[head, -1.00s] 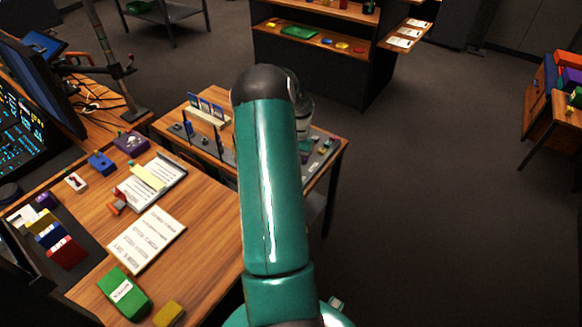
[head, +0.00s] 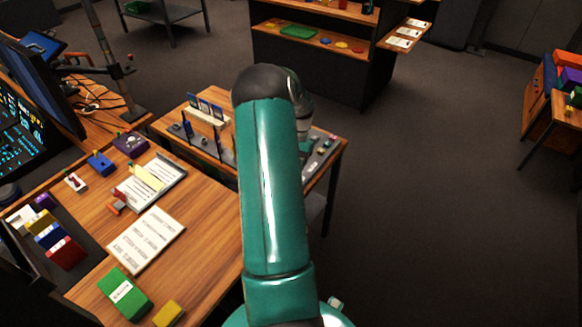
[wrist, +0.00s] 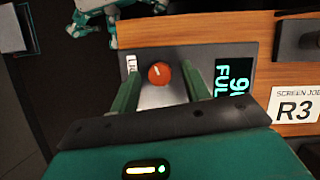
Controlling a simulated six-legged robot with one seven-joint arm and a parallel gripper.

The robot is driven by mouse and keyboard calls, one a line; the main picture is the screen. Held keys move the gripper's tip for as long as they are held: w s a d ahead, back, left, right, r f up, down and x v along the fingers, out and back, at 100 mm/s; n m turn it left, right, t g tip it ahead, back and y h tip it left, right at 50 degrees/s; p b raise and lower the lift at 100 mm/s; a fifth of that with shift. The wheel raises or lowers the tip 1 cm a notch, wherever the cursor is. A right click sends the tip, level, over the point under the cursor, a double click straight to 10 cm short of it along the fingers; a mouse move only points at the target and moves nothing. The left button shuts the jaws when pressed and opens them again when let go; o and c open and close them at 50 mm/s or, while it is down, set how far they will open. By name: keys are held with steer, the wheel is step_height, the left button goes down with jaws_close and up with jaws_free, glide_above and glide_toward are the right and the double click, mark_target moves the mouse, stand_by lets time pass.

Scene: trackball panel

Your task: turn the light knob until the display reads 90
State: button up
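In the wrist view the light knob (wrist: 159,73) is a round orange-red knob with a pale pointer line, on a grey panel (wrist: 182,52). A partly covered label beside it starts "LI". My gripper (wrist: 163,84) is open, its two green fingers on either side of the knob with a gap on both sides. The display (wrist: 235,77) is right of the knob, its cyan text turned sideways. A 9, part of a second character that looks like 0, and "FUL" show; my gripper hides the rest. In the head view my arm hides the knob and gripper.
A card reading "SCREEN JOB R3" (wrist: 295,105) lies right of the display. In the head view a wooden desk (head: 205,215) with papers and coloured blocks is at left. A shelf unit (head: 330,80) stands behind. Open floor (head: 430,200) is at right.

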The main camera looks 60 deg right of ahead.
steer(key=v, duration=1.4)
steer(key=shift+f, duration=0.1)
steer(key=w+a+r+n+h, duration=0.1)
steer(key=w+a+r+n, duration=0.3)
steer(key=a, duration=0.5)
steer(key=w+a+r+n+t+h, duration=0.1)
steer(key=w+a+r, duration=0.5)
steer(key=a, duration=0.4)
steer(key=w+a+r+n+h, duration=0.1)
steer(key=w+a+r+n, duration=0.25)
steer(key=a+r, duration=0.4)
steer(key=s+a+n+t, duration=0.2)
steer(key=s+a+n, duration=0.2)
steer(key=a, duration=1)
steer(key=s+a+n+t+h, duration=0.1)
steer(key=s+a+n, duration=0.4)
steer(key=a, duration=0.9)
steer(key=shift+s+a+f+t, duration=0.2)
steer(key=shift+s+a+t, duration=0.1)
steer(key=shift+t, duration=0.5)
